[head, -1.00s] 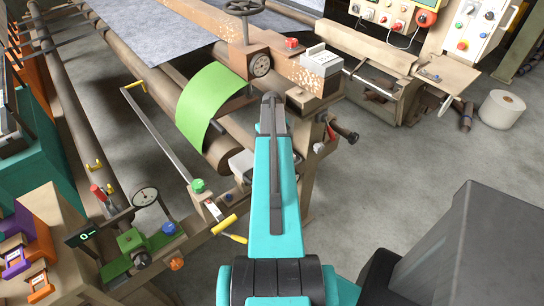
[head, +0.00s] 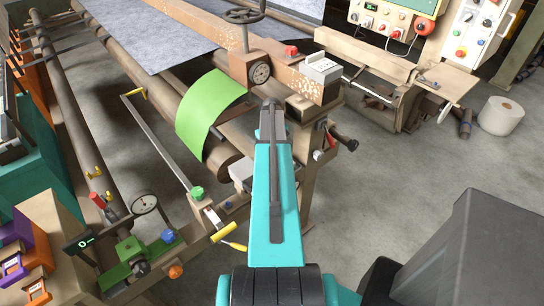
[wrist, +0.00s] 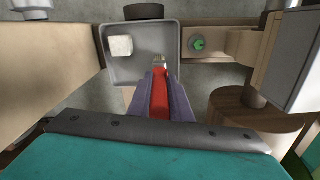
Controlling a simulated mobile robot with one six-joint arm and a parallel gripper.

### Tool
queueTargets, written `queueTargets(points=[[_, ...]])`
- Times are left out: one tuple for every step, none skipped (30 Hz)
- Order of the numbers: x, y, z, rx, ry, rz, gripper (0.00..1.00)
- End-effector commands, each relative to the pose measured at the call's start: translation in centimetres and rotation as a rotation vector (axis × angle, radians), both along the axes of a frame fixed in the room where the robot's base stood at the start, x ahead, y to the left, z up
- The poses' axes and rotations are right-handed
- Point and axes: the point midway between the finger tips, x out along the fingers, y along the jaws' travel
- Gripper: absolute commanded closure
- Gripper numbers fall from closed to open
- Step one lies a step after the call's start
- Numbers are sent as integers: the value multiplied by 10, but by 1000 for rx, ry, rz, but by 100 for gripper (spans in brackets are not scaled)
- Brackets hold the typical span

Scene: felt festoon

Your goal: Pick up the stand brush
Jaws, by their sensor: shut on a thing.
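The stand brush (wrist: 159,88) shows in the wrist view as a red handle with a pale, narrow tip at its far end. My gripper (wrist: 160,82) has its two purple-grey fingers on either side of the red handle and is shut on it. The far end of the brush reaches over a grey tray (wrist: 112,68); I cannot tell whether it touches the tray. In the head view my teal arm hides the gripper and the brush.
A pale block (wrist: 121,46) lies in the tray. A beige beam stands at the left of the wrist view, and a brown roller (wrist: 262,125) at the right. In the head view a green felt sheet (head: 208,108) hangs near my arm. Open floor (head: 415,180) lies to the right.

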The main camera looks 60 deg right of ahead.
Motion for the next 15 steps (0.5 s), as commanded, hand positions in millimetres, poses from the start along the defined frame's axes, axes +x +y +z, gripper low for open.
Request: queueTargets(points=[[0,0,3,-1,0,0,100],[0,0,5,-2,-1,0,100],[0,0,8,-1,0,0,100],[0,0,10,-1,0,0,100],[0,0,13,-1,0,0,100],[0,0,17,-2,-1,0,100],[0,0,20,-2,-1,0,100],[0,0,24,-2,-1,0,100],[0,0,29,-2,-1,0,100],[0,0,32,-2,-1,0,100],[0,0,36,-2,-1,0,100],[0,0,42,-2,-1,0,100],[0,0,46,-2,-1,0,100],[0,0,50,-2,-1,0,100],[0,0,55,-2,-1,0,100]])
